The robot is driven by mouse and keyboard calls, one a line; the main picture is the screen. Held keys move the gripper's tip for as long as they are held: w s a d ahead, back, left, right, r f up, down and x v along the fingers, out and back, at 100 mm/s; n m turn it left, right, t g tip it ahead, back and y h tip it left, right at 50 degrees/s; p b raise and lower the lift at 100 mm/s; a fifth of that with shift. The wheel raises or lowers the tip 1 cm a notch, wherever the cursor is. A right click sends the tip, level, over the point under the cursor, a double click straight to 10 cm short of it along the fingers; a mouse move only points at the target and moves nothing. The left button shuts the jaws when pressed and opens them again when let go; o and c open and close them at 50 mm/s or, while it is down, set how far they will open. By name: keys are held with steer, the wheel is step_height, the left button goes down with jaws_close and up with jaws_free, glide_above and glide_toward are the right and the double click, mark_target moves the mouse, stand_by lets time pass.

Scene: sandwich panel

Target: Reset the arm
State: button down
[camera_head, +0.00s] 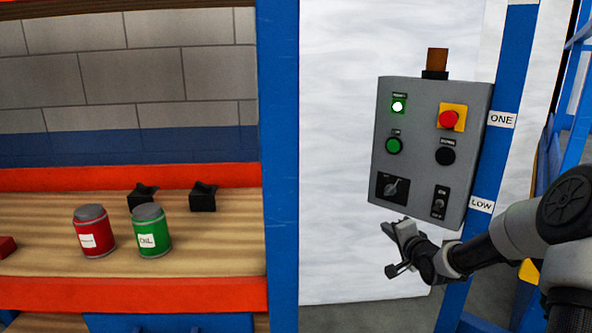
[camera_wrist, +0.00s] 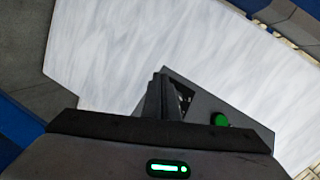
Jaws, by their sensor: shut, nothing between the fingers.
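My gripper (camera_head: 390,250) is at the end of my arm, which reaches in from the right in the head view. It is just below the lower left part of the grey control panel (camera_head: 415,160) and appears apart from it. In the wrist view the fingers (camera_wrist: 160,98) are together with nothing visible between them. Part of the panel (camera_wrist: 237,118) with a green button (camera_wrist: 219,119) shows beyond the fingers. The head view shows the panel's lit light (camera_head: 398,106), red button (camera_head: 448,119), rotary switch (camera_head: 396,188) and toggle (camera_head: 439,203).
A blue post (camera_head: 279,160) stands left of the panel. A shelf (camera_head: 60,275) at the left holds a red can (camera_head: 95,234), a green can (camera_head: 152,234) and two small black holders. A blue post with labels (camera_head: 512,75) is right of the panel. White wall (camera_head: 340,150) lies between.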

steer(key=s+a+r+n+g+h, duration=0.2)
steer(key=s+a+r+n+g, duration=0.15)
steer(key=s+a+r, duration=0.5)
steer(key=s+a+r+n+g+h, duration=0.15)
steer(key=s+a+r+n, duration=0.35)
steer(key=s+r, duration=0.6)
steer(key=s+a+f+n+g+y, duration=0.15)
steer(key=s+f, duration=0.25)
steer(key=s, duration=0.8)
steer(key=s+f+n+g, duration=0.3)
steer(key=s+f, duration=0.1)
steer(key=s, duration=0.9)
step_height(320, 180, up, 25)
steer(key=p, duration=2.4)
steer(key=shift+w+p, duration=0.3)
steer(key=shift+p, duration=0.05)
steer(key=shift+f, duration=0.1)
